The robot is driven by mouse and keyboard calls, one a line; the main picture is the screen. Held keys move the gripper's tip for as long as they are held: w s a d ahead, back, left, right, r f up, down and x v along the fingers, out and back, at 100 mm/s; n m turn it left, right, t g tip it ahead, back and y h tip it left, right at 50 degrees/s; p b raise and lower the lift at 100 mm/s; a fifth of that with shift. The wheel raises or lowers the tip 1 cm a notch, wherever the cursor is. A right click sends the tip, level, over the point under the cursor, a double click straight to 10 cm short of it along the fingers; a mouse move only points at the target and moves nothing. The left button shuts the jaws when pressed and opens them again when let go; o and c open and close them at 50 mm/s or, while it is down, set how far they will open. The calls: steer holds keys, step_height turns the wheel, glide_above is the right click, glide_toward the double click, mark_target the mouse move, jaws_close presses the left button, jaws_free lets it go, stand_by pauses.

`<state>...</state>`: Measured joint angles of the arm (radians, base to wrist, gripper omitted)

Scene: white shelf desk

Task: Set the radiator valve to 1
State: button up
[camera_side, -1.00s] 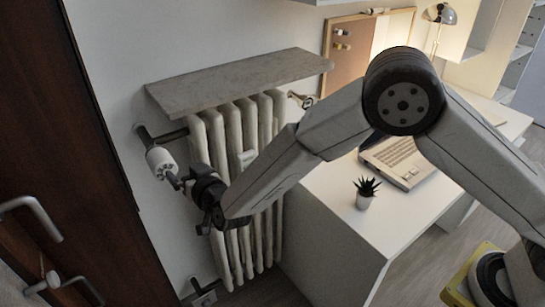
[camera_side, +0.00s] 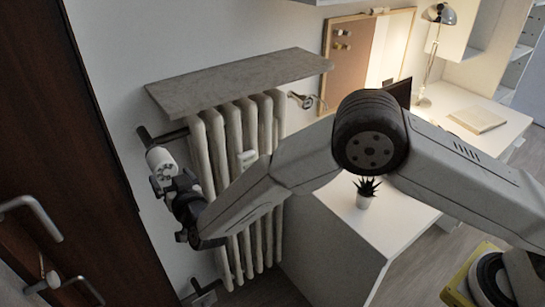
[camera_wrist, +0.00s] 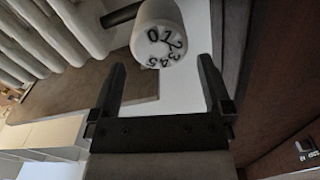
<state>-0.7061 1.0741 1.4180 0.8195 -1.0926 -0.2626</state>
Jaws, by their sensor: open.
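The radiator valve (camera_side: 160,161) is a white cylindrical knob at the upper left end of the radiator. In the wrist view the valve knob (camera_wrist: 159,34) shows its end face with the numbers 0 to 5 around it. My gripper (camera_wrist: 160,78) is open, its two black fingers pointing at the knob, which sits just beyond and between the tips. I see no contact in the wrist view. In the side view my gripper (camera_side: 171,184) is close in front of the knob and overlaps its lower edge; its fingers are partly hidden there.
The ribbed cream radiator (camera_side: 238,135) stands right of the valve under a grey shelf board (camera_side: 240,82). A brown door (camera_side: 60,130) with metal handles is at the left. A white desk (camera_side: 345,235) with a small potted plant (camera_side: 366,192) stands at the right.

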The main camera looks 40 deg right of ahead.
mark_target(167, 170)
steer(key=shift+w, duration=2.65)
steer(key=c, duration=1)
